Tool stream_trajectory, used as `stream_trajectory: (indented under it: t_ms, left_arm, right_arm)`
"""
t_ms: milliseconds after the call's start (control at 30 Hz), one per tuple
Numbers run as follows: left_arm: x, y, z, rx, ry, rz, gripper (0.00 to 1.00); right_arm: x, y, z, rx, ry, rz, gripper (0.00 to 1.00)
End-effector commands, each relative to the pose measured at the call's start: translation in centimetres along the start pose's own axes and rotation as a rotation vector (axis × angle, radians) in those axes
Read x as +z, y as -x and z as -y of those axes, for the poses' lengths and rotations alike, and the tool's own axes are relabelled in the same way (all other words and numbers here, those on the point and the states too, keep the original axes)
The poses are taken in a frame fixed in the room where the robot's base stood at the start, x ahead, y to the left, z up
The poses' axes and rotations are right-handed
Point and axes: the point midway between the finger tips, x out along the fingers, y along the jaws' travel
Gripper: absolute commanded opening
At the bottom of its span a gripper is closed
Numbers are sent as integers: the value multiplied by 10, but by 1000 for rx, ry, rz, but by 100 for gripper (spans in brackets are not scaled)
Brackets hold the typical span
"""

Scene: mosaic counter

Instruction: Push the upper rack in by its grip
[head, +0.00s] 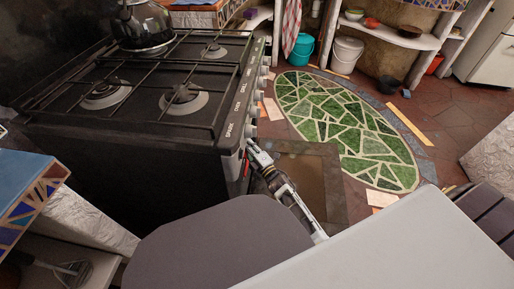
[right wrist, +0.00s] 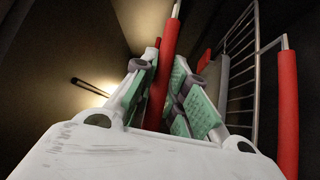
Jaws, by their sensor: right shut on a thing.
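My right gripper (head: 250,148) reaches down to the front of the dark stove (head: 120,150), beside its right corner. In the right wrist view my right gripper (right wrist: 160,85) is shut around a red grip bar (right wrist: 168,45), with green-padded fingers on both sides. A second red bar (right wrist: 287,110) stands to the right, apart from the fingers. A wire rack (right wrist: 240,65) shows between the two bars. The views do not show clearly which rack the held bar belongs to. In the head view a little red shows by the fingers. My left gripper is not in view.
A kettle (head: 142,25) stands on the hob, and knobs (head: 252,112) line its front edge. A green mosaic oval (head: 345,125) lies on the floor. In the right wrist view a light glows on the dark wall (right wrist: 85,75). Open floor lies right of the stove.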

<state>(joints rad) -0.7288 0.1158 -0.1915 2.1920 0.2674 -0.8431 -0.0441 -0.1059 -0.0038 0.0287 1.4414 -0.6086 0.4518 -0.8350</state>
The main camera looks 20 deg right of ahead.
Motion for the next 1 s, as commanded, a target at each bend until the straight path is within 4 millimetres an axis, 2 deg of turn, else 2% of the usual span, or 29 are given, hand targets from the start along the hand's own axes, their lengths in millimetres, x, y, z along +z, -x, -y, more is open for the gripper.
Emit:
stream_trajectory:
  t_ms: [133, 500, 533, 700, 1000]
  left_arm:
    - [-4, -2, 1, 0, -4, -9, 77]
    - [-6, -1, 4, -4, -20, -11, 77]
    - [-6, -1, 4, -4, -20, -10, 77]
    - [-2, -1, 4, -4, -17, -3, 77]
    - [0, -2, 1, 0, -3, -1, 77]
  right_arm:
    - [-7, -6, 3, -1, -1, 0, 0]
    - [-10, -8, 3, -1, -1, -2, 0]
    - [-10, -9, 3, -1, -1, -2, 17]
    - [-9, -8, 2, -1, 0, -2, 36]
    - [-8, -7, 2, -1, 0, -1, 36]
